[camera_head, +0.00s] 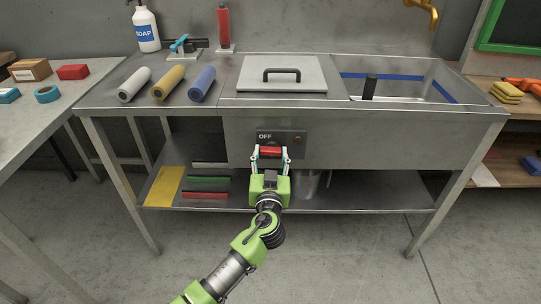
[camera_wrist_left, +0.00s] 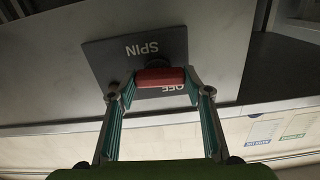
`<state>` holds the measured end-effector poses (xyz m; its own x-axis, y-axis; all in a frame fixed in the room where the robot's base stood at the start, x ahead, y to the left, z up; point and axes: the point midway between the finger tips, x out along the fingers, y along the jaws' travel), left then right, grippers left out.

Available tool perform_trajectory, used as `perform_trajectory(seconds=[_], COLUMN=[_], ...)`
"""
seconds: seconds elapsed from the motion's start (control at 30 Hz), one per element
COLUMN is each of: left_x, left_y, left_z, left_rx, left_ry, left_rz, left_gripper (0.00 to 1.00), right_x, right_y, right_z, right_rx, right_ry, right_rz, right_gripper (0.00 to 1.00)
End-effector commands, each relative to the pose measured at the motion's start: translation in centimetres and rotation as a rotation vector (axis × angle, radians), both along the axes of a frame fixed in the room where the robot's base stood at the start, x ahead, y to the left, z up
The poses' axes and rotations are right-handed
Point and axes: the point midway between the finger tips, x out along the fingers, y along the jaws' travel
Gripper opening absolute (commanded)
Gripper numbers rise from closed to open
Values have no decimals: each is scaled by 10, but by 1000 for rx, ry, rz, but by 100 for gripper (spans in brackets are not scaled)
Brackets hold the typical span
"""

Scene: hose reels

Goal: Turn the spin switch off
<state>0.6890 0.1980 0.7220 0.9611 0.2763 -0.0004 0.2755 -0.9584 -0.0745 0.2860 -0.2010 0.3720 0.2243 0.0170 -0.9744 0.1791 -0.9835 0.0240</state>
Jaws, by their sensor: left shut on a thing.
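The spin switch has a red handle (camera_head: 270,151) on a dark plate (camera_head: 288,138) on the steel sink bench's front panel. In the head view, the word OFF shows at the plate's upper left, above the handle. In the left wrist view, SPIN and OFF appear upside down on the plate (camera_wrist_left: 105,55), and the red handle (camera_wrist_left: 153,77) lies roughly level between them, partly covering OFF. My left gripper (camera_head: 270,154) is shut on the handle, one finger at each end; it also shows in the left wrist view (camera_wrist_left: 160,84). My right gripper is not in view.
On the bench stand a soap bottle (camera_head: 146,28), coloured rolls (camera_head: 168,82), a lidded cover (camera_head: 282,73) and a sink basin (camera_head: 411,86). The lower shelf (camera_head: 350,193) holds flat coloured pieces; a metal container (camera_head: 310,184) is partly hidden. Floor in front is clear around my arm.

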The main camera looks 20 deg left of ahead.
Motion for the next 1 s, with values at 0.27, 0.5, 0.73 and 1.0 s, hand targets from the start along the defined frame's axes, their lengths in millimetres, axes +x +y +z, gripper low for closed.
perform_trajectory(seconds=[0.27,0.5,0.73,1.0], left_x=[0,0,0,1], left_y=[0,-1,-2,-3], left_z=[0,2,2,3], left_rx=[196,415,627,874], left_ry=[56,118,180,251], left_rz=[1,0,1,0], left_gripper=[24,24,24,24], right_x=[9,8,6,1], right_y=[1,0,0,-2], right_z=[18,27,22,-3], right_rx=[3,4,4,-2], right_ry=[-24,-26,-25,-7], right_rz=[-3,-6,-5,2], right_gripper=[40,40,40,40])
